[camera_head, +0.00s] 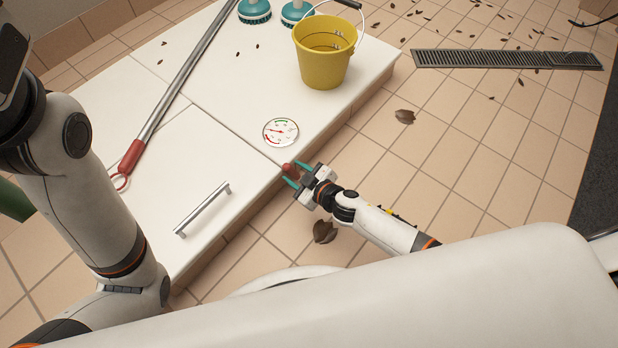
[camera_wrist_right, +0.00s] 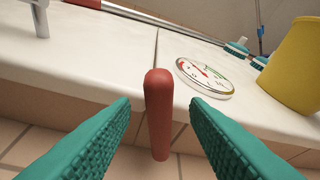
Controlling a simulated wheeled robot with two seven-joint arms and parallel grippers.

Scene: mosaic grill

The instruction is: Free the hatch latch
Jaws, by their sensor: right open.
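The hatch latch looks to be a red handle (camera_head: 288,168) at the front edge of the white counter, by the seam between two panels. It shows upright in the right wrist view (camera_wrist_right: 158,112). My right gripper (camera_head: 297,174) is open, its teal fingers on either side of the red handle, with gaps to both sides. The white hatch panel (camera_head: 165,190) lies flat left of the seam and carries a metal bar handle (camera_head: 202,208). My left arm comes in from the left, but its gripper is not clearly seen.
A round dial gauge (camera_head: 281,132) lies on the counter just behind the red handle. A yellow bucket (camera_head: 322,65), teal brushes (camera_head: 254,10) and a red-gripped pole (camera_head: 131,158) rest on top. Brown leaves (camera_head: 404,116) and a drain grate (camera_head: 507,60) are on the tiled floor.

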